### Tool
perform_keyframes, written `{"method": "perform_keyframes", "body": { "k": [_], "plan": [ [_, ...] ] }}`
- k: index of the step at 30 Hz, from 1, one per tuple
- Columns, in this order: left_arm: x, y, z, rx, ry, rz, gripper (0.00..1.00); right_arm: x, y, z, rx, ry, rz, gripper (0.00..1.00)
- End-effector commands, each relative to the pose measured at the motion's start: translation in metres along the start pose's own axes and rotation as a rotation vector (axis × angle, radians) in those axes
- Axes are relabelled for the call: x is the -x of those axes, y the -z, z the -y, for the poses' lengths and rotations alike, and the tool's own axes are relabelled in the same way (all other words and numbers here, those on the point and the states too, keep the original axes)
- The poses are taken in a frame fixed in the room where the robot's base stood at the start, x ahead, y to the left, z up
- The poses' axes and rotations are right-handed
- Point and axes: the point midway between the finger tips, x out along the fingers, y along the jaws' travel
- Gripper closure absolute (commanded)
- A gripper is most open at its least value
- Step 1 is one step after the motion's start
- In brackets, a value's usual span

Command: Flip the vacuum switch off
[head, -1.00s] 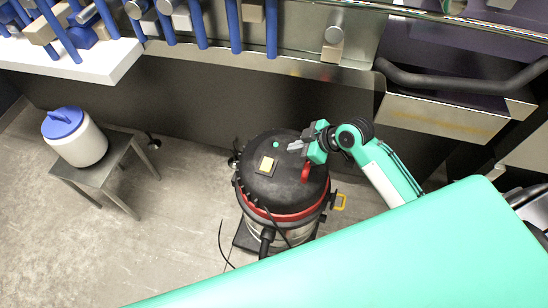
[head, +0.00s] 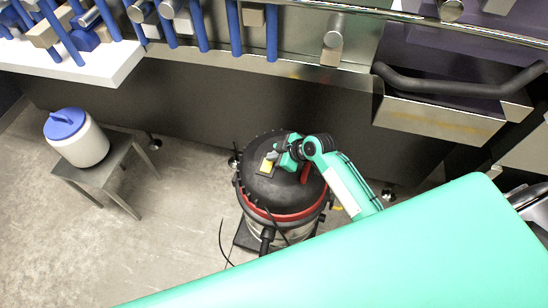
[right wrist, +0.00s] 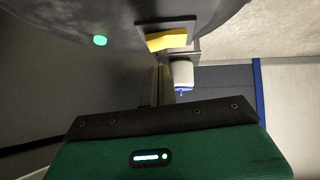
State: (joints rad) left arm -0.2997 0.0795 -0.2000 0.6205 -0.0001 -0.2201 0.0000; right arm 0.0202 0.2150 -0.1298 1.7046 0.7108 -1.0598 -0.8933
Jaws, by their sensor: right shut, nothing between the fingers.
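The vacuum (head: 285,203) stands on the floor, with a black round lid and a red band. Its switch (head: 265,169) is a yellow rocker on a dark plate on the lid; it also shows in the right wrist view (right wrist: 167,41). A round green light (right wrist: 100,41) is beside it on the lid. My right gripper (head: 273,156) is shut and empty, low over the lid at the switch's far edge. In the right wrist view its thin fingers (right wrist: 164,80) point toward the switch; contact cannot be told. My left gripper is out of view.
A red handle (head: 305,174) rises from the lid beside my right gripper. A white canister with a blue lid (head: 80,140) stands on a grey stool (head: 128,148) at the left. A metal ledge with a black bar (head: 460,88) overhangs at the right. Floor between stool and vacuum is clear.

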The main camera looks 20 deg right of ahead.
Motion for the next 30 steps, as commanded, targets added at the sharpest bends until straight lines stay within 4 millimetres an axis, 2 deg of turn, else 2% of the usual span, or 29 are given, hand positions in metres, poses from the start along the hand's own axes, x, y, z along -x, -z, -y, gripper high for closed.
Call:
{"method": "perform_keyframes", "body": {
  "k": [8, 30],
  "plan": [
    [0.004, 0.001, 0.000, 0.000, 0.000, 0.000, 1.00, -0.016, -0.017, 0.000, -0.001, 0.000, 0.000, 1.00],
    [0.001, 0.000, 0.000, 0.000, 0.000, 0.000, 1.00, -0.021, -0.021, -0.001, -0.001, 0.001, 0.000, 1.00]
  ]
}}
